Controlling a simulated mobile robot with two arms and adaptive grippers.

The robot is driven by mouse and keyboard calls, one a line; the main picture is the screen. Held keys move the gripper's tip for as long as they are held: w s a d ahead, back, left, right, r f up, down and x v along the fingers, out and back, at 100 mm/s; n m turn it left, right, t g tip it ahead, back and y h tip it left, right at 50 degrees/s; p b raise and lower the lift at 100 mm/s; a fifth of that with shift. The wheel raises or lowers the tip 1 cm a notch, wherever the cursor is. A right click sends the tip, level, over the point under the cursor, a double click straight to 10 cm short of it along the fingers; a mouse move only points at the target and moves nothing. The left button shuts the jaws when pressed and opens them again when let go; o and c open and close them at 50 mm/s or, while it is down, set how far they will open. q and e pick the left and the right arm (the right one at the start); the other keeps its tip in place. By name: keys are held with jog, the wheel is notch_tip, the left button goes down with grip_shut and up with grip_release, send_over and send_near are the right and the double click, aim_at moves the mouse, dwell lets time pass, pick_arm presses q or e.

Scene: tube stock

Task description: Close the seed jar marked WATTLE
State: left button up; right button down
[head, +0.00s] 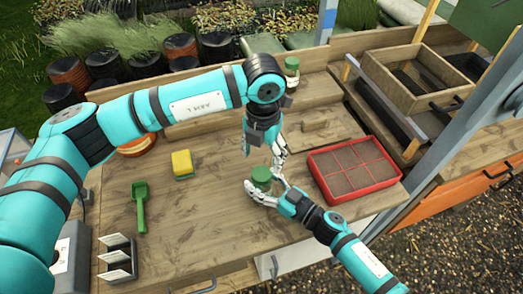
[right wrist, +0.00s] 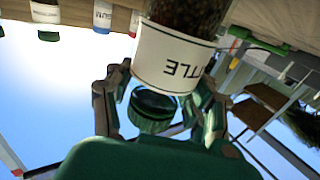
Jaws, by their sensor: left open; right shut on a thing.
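The WATTLE jar (right wrist: 178,55) shows in the right wrist view, where the scene is upside down. Its white label reads "TTLE", with dark seeds visible behind the glass. Its green lid (right wrist: 152,112) is at the jar's mouth, in line with the jar; I cannot tell whether it is fully seated. In the head view the lid (head: 261,174) is seen from above. My right gripper (head: 263,183) is shut on the jar, its fingers on both sides; these also show in the right wrist view (right wrist: 160,98). My left gripper (head: 280,158) is open, just beside and above the lid.
A red divided tray (head: 390,187) stands to the right. A yellow block (head: 182,164), a green scoop (head: 140,205) and a card holder (head: 117,262) lie left. Another green-lidded jar (head: 292,66) stands at the back. The front middle of the bench (head: 195,235) is clear.

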aim_at(261, 173)
pick_arm(q)
jog(key=n, duration=0.2)
jog(key=r+n, duration=0.1)
jog(key=n, duration=0.1)
jog(key=shift+a, duration=0.15)
jog(key=shift+f, duration=0.15)
jog(key=shift+f, duration=3.95)
jog(key=c, duration=1.2)
jog(key=m, duration=0.6)
jog(key=shift+c, duration=0.2)
jog(key=o, duration=1.3)
